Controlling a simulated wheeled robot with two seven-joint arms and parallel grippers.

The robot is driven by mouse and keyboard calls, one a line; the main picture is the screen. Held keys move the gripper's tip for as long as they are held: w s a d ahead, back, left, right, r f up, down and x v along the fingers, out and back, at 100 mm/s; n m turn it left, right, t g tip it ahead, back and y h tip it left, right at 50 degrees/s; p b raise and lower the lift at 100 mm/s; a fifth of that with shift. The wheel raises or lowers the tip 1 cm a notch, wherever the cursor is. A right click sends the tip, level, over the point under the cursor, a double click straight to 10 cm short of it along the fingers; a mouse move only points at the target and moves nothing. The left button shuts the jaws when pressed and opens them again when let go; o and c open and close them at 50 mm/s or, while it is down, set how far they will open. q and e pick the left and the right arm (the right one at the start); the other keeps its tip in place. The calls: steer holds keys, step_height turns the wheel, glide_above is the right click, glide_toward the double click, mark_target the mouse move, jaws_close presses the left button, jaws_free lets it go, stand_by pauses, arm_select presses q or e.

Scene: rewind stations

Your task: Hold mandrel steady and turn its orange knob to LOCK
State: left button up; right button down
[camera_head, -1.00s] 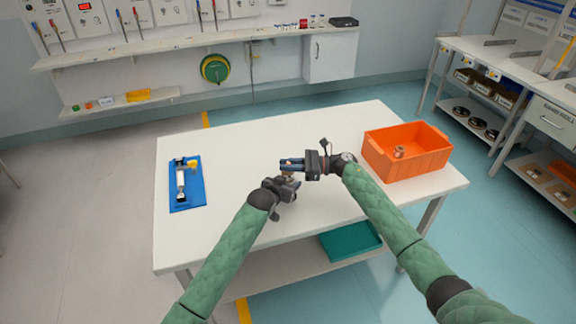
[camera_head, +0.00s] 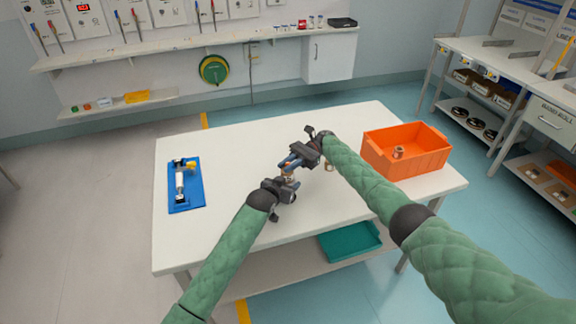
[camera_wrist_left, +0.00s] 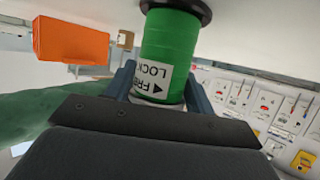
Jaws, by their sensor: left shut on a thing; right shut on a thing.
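The mandrel (camera_wrist_left: 170,45) is a green cylinder with a black flange and a white label reading FREE and LOCK with an arrow. My left gripper (camera_wrist_left: 160,88) is shut around its body, with one finger on each side. In the head view my left gripper (camera_head: 287,182) is low over the middle of the table. My right gripper (camera_head: 289,163) is directly above it, shut on a small orange-brown part, likely the orange knob (camera_head: 288,170). The grippers mostly cover the mandrel there. The knob's pointer is not readable, and the knob is hidden in the left wrist view.
An orange bin (camera_head: 425,168) with a small copper-coloured piece inside stands at the table's right. A small tan piece (camera_head: 329,167) is beside my right arm. A blue fixture (camera_head: 188,204) with a silver roller lies at the left. The white table (camera_head: 235,140) is otherwise clear.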

steer(key=shift+f+n+g+h, duration=0.15)
steer(key=shift+n+g+h, duration=0.15)
steer(key=shift+g, duration=0.1)
steer(key=c, duration=1.4)
jaws_free()
step_height(320, 180, up, 10)
steer(key=shift+r, duration=0.1)
steer(key=shift+o, duration=0.3)
